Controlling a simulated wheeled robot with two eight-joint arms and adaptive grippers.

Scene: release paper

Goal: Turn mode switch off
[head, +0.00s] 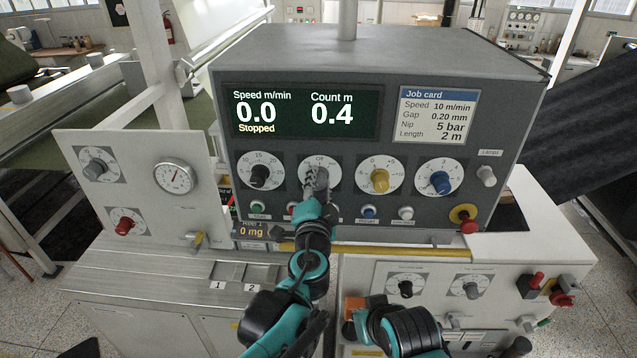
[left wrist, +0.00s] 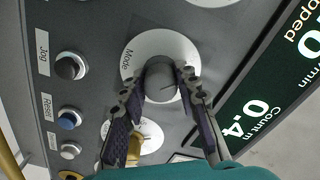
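The mode switch is a dark grey knob (left wrist: 160,80) on a white round dial labelled Mode in the left wrist view. In the head view its dial (head: 308,166) shows Off at the top, and the knob is mostly hidden by my gripper. My left gripper (head: 319,180) is at the knob. In the left wrist view its fingertips (left wrist: 160,83) close in on the knob from both sides with almost no gap. The knob's exact pointer direction is hard to tell. My right arm shows at the bottom of the head view, but its fingers cannot be seen.
The display (head: 300,110) reads speed 0.0, Stopped, count 0.4. A black knob (head: 260,175), a yellow knob (head: 380,180) and a blue knob (head: 440,182) share the row. Push buttons lie below, including a blue one (head: 369,212). A red stop button (head: 468,226) is at the right.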

